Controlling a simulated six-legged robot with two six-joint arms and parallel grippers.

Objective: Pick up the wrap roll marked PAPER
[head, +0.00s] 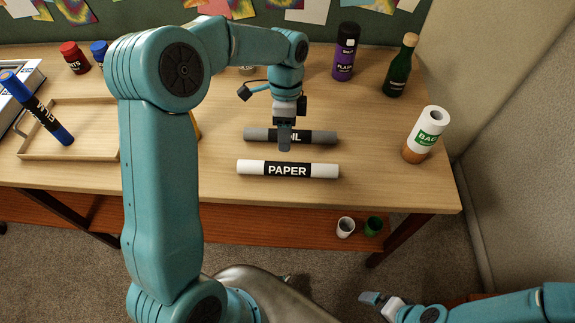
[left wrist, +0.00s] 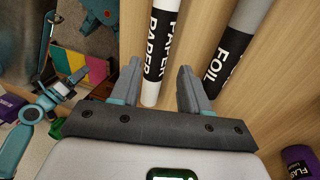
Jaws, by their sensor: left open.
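The white wrap roll marked PAPER (head: 287,169) lies on the wooden table near its front edge, with a black label band. A grey roll marked FOIL (head: 318,136) lies just behind it, partly hidden by my left gripper (head: 285,141). My left gripper is open and points down above the rolls. In the left wrist view, the PAPER roll (left wrist: 156,50) shows between the spread fingers of the left gripper (left wrist: 159,82), and the FOIL roll (left wrist: 228,58) lies to the right. My right gripper (head: 377,301) is low at the bottom right, away from the table; its jaws are unclear.
A white BAG roll (head: 428,134), a green bottle (head: 400,66) and a purple FLASK bottle (head: 345,52) stand at the right. A wooden tray (head: 85,156) is at the left. Two cups, white (head: 345,227) and green (head: 373,226), are on the lower shelf.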

